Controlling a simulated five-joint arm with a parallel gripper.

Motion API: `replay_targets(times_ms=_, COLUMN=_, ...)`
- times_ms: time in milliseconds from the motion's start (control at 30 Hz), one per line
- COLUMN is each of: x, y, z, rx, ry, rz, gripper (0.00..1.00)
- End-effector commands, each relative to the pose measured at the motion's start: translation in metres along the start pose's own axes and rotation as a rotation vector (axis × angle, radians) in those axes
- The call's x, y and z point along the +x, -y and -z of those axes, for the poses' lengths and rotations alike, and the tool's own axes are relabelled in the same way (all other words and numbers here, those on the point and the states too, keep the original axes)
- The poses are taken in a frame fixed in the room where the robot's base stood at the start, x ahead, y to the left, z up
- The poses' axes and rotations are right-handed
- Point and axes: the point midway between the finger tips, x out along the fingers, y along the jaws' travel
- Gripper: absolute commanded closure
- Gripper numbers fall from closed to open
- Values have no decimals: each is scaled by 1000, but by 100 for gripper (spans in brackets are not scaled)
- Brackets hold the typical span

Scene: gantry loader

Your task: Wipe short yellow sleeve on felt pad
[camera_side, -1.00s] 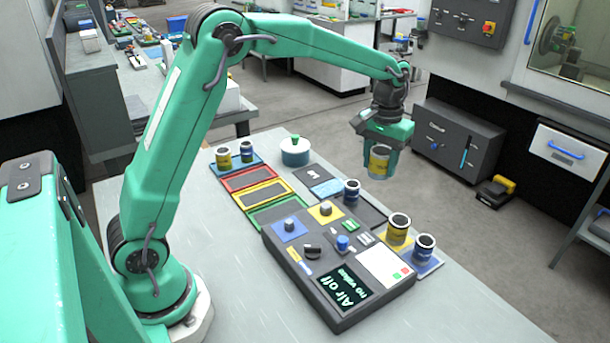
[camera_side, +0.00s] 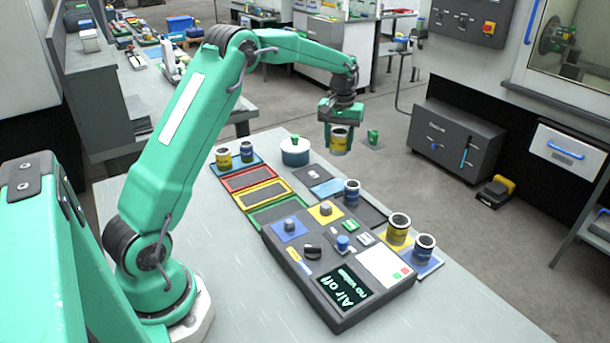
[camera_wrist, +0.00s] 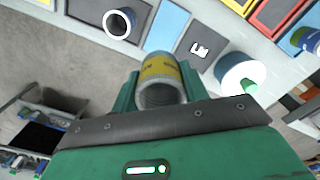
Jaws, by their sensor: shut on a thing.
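My gripper (camera_side: 339,138) is shut on a short yellow sleeve (camera_side: 339,143) with a metal rim, held in the air above and behind the far part of the bench. In the wrist view the yellow sleeve (camera_wrist: 160,70) sits between the green fingers, its open end towards the camera. On the bench, nearer than the gripper, lie a dark square pad with a white mark (camera_side: 308,173) and a light blue pad (camera_side: 327,188). Which is the felt pad I cannot tell for sure. Both also show in the wrist view, the dark one (camera_wrist: 187,62) and the blue one (camera_wrist: 167,22).
A white round pot (camera_side: 295,155) stands left of the gripper. A blue sleeve (camera_side: 352,194) stands on a dark tray nearer by. Coloured trays (camera_side: 247,180) lie left. A control panel (camera_side: 335,285) fills the front. A yellow sleeve (camera_side: 398,232) and another blue one (camera_side: 424,250) stand right.

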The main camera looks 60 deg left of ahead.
Motion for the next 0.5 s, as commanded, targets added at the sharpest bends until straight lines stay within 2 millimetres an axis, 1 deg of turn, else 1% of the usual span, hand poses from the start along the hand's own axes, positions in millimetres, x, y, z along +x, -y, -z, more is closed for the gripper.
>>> replay_targets(times_ms=100, x=22, y=0, z=-1, rx=0, ry=3, rz=1, gripper=87)
replay_targets(times_ms=233, x=41, y=0, z=0, rx=1, ry=1, rz=0, gripper=87)
replay_targets(times_ms=333, x=50, y=0, z=0, rx=1, ry=0, rz=0, gripper=87)
replay_targets(times_ms=500, x=53, y=0, z=0, rx=1, ry=-2, rz=-1, gripper=87)
